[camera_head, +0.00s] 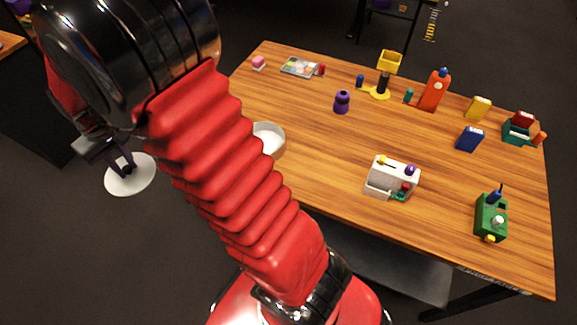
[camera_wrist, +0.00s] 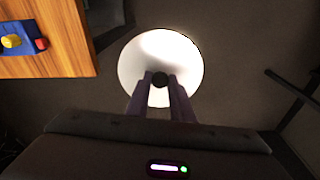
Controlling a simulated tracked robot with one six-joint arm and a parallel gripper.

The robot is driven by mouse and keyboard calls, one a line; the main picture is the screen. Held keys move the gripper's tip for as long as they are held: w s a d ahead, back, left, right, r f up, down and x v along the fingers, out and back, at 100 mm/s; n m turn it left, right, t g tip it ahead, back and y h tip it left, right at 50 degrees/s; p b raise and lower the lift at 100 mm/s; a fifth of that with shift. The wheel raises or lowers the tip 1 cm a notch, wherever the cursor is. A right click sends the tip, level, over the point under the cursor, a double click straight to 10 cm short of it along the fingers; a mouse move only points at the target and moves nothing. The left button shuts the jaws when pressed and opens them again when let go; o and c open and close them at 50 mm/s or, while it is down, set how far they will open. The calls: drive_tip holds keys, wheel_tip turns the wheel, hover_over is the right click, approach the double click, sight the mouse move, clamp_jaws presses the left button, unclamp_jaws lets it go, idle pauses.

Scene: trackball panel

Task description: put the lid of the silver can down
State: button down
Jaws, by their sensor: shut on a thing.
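The lid (camera_head: 130,180) is a pale round disc, at the left of the head view, out past the table's left edge and over the dark floor. In the wrist view the lid (camera_wrist: 160,48) fills the upper middle, with a small dark knob at its centre. My gripper (camera_head: 124,165) is shut on that knob; its two fingers (camera_wrist: 160,82) also show in the wrist view. The silver can (camera_head: 271,137) stands on the table behind my red arm, which hides part of it. The lid is well apart from the can.
The wooden table (camera_head: 300,175) has bare room in its middle and front. A white panel box (camera_head: 392,177), a purple figure (camera_head: 342,102) and a green box (camera_head: 490,217) stand on it. A blue thing (camera_wrist: 18,38) with yellow and red knobs is near a table edge in the wrist view.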

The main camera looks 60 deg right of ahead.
drive_tip(key=s+d+r+m, duration=0.1)
drive_tip(key=s+d+m, duration=0.5)
drive_tip(key=d, duration=0.6)
drive_tip(key=s+d+m, duration=0.4)
drive_tip(key=s+d, duration=0.3)
drive_tip(key=d, duration=0.5)
drive_tip(key=s+d+m+g, duration=0.1)
drive_tip(key=s+d+m, duration=0.4)
drive_tip(key=s, duration=0.7)
drive_tip(key=s+d+m+h, duration=0.1)
drive_tip(key=s+d+m, duration=0.4)
drive_tip(key=s, duration=0.8)
drive_tip(key=shift+s+d+m+g, duration=0.25)
drive_tip(key=shift+d+m+g, duration=0.15)
drive_tip(key=shift+d, duration=0.7)
drive_tip(key=shift+f, duration=3.1)
